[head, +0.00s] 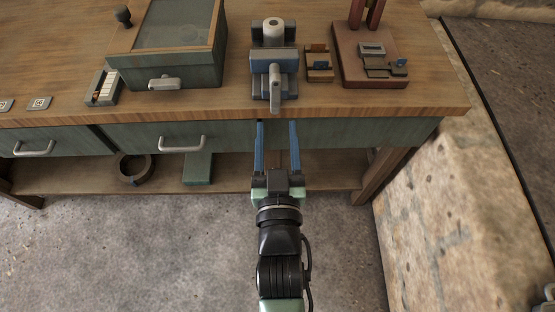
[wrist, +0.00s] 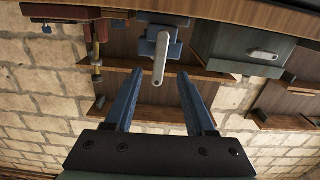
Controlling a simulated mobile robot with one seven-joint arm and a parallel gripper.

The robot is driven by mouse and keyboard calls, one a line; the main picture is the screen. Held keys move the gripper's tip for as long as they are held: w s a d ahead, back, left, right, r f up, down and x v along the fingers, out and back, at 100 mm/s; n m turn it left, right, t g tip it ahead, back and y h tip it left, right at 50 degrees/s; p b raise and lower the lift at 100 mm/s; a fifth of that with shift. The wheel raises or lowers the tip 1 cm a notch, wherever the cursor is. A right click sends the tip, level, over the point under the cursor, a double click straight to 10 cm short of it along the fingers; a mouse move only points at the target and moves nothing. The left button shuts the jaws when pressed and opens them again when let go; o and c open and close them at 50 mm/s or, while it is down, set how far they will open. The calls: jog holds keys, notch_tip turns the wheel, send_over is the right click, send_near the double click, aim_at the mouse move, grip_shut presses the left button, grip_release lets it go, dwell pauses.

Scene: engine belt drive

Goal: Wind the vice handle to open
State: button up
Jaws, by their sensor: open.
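The vice (head: 264,61) is blue and grey and stands at the front edge of the wooden bench, with a pale cylindrical part on top at its back. Its grey handle (head: 275,86) points toward me at the front. In the wrist view the handle (wrist: 161,58) hangs from the blue vice body (wrist: 150,40), between and beyond my fingers. My gripper (head: 277,124) has two long blue fingers, spread open and empty, just short of the bench's front edge. In the wrist view my gripper (wrist: 155,76) is apart from the handle.
A green glass-topped box (head: 165,72) stands left of the vice. A small wooden block (head: 319,64) and a reddish-brown base with fittings (head: 370,75) stand to its right. Below the bench top are drawers with handles (head: 182,143) and a shelf (head: 323,170). A stone wall (head: 450,190) rises at right.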

jog(key=s, duration=0.6)
